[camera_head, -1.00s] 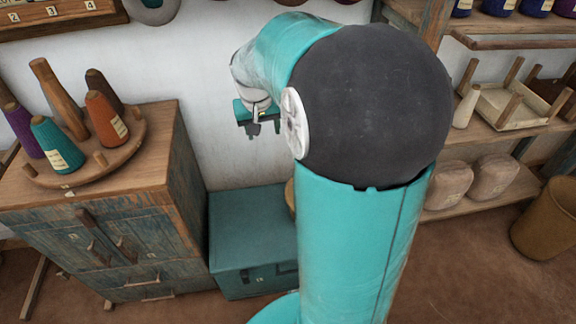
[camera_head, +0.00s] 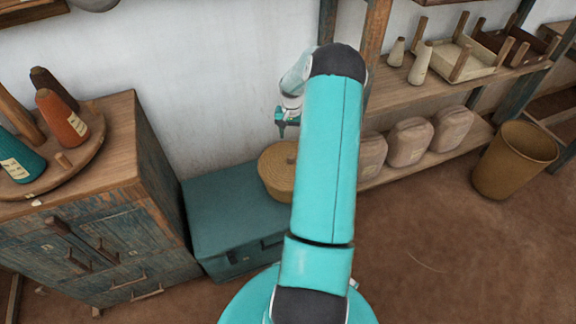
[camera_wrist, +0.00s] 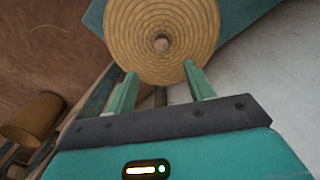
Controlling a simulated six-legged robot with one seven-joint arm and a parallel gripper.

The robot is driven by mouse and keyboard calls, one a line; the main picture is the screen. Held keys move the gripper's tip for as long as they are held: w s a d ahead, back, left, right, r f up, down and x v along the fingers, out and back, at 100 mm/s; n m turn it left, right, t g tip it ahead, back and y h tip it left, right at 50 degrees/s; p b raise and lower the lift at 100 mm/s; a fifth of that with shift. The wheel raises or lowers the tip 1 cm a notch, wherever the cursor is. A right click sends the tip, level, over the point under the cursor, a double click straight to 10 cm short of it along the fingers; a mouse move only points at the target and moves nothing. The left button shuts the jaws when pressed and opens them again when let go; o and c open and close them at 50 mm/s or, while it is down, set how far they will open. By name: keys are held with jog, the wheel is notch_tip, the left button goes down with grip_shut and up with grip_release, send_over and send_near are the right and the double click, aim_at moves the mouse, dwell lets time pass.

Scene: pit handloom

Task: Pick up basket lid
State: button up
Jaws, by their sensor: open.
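A round woven tan basket lid (camera_wrist: 188,22) with coiled rings and a small knob at its centre shows in the wrist view, beyond my fingertips. In the head view the round basket (camera_head: 273,172) sits on the teal chest, partly hidden behind my arm. My gripper (camera_wrist: 160,82) is open and empty, its two green fingers spread just short of the lid, with the knob ahead between them. In the head view my gripper (camera_head: 287,122) hangs above the basket, apart from it.
The teal chest (camera_head: 225,215) stands between a wooden cabinet (camera_head: 150,165) with yarn cones and a shelf (camera_head: 450,150) with wrapped bundles. A brown bin (camera_head: 515,160) stands on the floor at right. The white wall is close behind the chest.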

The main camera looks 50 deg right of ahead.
send_over(291, 156)
jog(key=f, duration=0.8)
jog(key=shift+s+a, duration=0.1)
jog(key=shift+s, duration=0.1)
jog(key=shift+w+f, duration=0.15)
jog(key=shift+f, duration=1.3)
jog(key=shift+w+f, duration=0.1)
jog(key=shift+f, duration=1.3)
grip_shut()
jog(key=shift+r, duration=0.1)
